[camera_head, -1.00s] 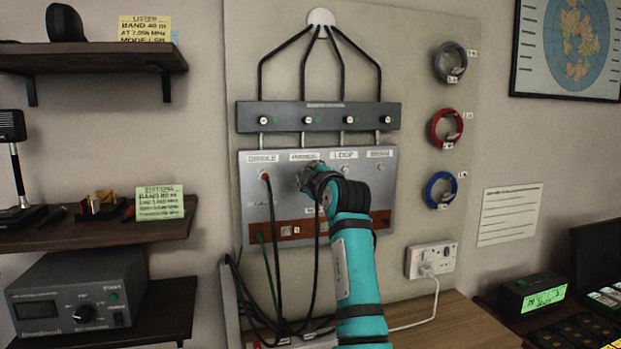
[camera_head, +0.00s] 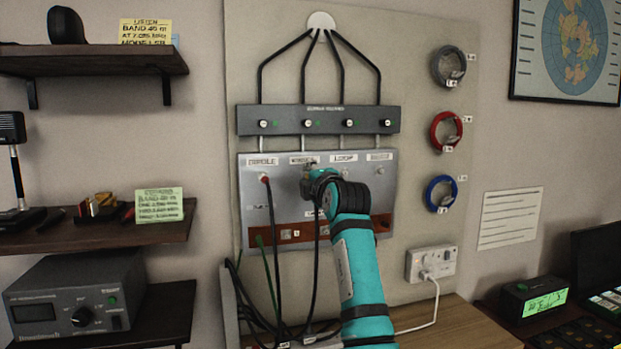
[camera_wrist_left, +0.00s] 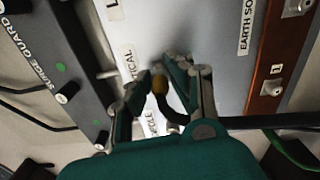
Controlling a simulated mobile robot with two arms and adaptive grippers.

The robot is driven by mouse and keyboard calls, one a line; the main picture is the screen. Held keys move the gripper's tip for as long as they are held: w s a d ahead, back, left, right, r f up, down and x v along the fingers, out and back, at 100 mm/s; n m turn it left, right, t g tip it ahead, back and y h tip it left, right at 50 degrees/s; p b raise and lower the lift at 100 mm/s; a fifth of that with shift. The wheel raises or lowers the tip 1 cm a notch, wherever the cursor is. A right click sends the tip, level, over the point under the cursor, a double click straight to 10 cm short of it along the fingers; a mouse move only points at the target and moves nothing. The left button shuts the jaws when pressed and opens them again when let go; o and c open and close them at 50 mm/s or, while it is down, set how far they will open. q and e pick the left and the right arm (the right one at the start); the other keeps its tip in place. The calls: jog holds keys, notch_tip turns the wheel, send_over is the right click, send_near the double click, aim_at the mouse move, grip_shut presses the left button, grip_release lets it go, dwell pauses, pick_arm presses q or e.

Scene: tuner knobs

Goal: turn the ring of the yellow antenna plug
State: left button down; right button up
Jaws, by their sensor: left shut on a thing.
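The yellow antenna plug (camera_wrist_left: 160,84) shows in the left wrist view between my left gripper's fingers, with a black cable curving from it. My left gripper (camera_wrist_left: 165,78) is shut on the plug's ring, close to the panel beside the VERTICAL label. In the head view my left gripper (camera_head: 308,176) is at the second socket of the grey antenna panel (camera_head: 354,221). There the wrist and fingers hide the plug. My right gripper is in neither view.
A red plug (camera_head: 265,178) with a black cable sits at the DIPOLE socket, left of my gripper. The surge guard bar (camera_head: 365,117) is just above the panel. Black and green cables hang below. Coiled cables (camera_head: 449,67) hang at right.

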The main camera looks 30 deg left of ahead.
pick_arm(q)
jog(key=shift+r, duration=0.2)
jog(key=c, duration=1.5)
grip_release()
jog(key=shift+o, duration=1.2)
jog(key=shift+a, duration=0.1)
jog(key=shift+o, duration=0.4)
jog(key=shift+w+a+f, duration=0.1)
jog(key=shift+w+f, duration=0.05)
jog(key=shift+f, duration=0.1)
